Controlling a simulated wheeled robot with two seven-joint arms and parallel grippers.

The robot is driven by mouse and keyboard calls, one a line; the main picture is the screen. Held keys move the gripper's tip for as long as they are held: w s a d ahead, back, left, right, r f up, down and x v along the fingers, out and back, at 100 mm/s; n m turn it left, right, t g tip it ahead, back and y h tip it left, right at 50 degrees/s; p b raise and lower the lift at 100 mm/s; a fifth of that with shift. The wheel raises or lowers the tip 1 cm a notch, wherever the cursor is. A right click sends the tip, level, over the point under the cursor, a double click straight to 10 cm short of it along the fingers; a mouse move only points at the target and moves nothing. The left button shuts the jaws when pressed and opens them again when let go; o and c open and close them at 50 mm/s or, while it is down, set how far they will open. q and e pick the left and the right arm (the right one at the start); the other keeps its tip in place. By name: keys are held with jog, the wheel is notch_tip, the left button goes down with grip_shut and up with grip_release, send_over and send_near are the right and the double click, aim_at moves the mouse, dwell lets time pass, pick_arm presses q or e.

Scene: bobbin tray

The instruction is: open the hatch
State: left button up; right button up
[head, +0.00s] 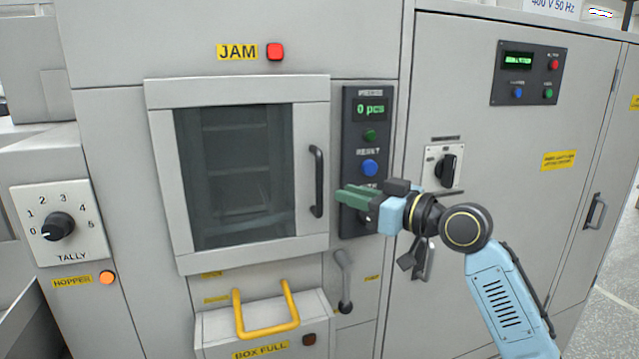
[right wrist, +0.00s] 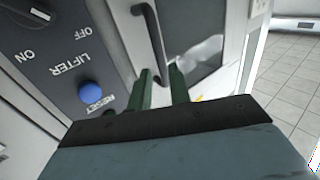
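The hatch (head: 312,108) is a pale framed door with a dark window, and it stands closed in the machine front. Its black upright bar handle (head: 317,182) is on the door's right side. The handle (right wrist: 148,35) also shows in the right wrist view, beyond the fingertips. My right gripper (head: 345,197), with green fingers, is just right of the handle's lower part in the head view. In the right wrist view my right gripper (right wrist: 163,80) has its fingers apart with a gap between them, and nothing is visibly held. My left gripper is not in view.
A control panel (head: 367,100) with a green button and a blue reset button (head: 370,168) is right of the hatch, close to my right gripper. A yellow handle (head: 268,330) juts out below the hatch. A lever (head: 345,280) hangs below the panel.

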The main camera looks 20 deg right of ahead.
aim_at(319, 186)
jog(key=x, duration=0.8)
jog(key=shift+p, duration=0.4)
jog(key=shift+c, duration=0.3)
grip_shut()
